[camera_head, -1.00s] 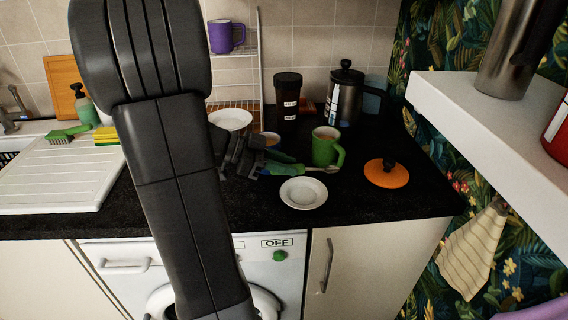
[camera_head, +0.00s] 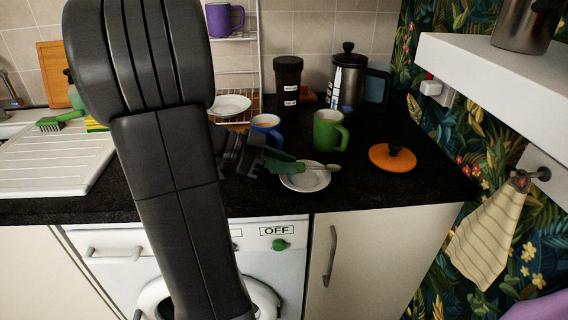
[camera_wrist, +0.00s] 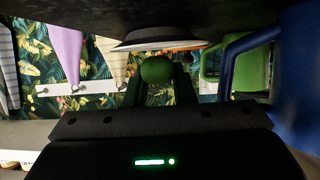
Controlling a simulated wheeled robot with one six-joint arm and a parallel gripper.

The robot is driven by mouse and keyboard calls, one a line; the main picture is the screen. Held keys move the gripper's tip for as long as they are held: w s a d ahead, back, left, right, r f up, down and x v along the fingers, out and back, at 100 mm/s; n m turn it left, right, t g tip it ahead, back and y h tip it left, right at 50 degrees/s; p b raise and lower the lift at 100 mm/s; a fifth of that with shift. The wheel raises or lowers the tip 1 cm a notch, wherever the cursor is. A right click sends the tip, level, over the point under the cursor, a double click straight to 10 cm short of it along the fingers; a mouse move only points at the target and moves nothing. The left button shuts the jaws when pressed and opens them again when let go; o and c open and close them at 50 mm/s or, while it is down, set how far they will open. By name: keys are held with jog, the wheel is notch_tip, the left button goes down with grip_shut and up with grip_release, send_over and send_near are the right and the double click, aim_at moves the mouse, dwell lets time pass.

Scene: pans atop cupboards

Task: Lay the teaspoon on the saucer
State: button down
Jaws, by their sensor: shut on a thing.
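The teaspoon (camera_head: 322,166) is pale and thin. It sticks out to the right from my gripper (camera_head: 290,167), whose green fingers are shut on its handle end. The spoon lies across the picture of the white saucer (camera_head: 305,182), over its back part; I cannot tell the height of the gap. The saucer rests on the black worktop, its back left rim partly hidden by my gripper. In the wrist view, which is upside down, the saucer (camera_wrist: 150,46) shows edge-on beyond the fingers. A green round shape sits between the fingers there; the spoon is not clear.
A blue mug (camera_head: 265,128) stands close behind my gripper and a green mug (camera_head: 328,132) behind the spoon. An orange lid (camera_head: 393,158) lies to the right. A dark jar (camera_head: 288,85) and a cafetière (camera_head: 347,80) stand behind. Worktop between saucer and lid is clear.

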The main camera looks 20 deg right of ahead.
jog(key=shift+f, duration=0.2)
jog(key=c, duration=1.1)
grip_release()
jog(key=shift+c, duration=0.2)
jog(key=shift+a, duration=0.1)
jog(key=v, duration=1.3)
jog(key=shift+a, duration=0.3)
jog(key=shift+w+d, duration=0.1)
jog(key=x, duration=1.4)
jog(key=shift+r, duration=0.15)
jog(key=shift+r+p, duration=1.05)
jog(key=shift+p, duration=0.1)
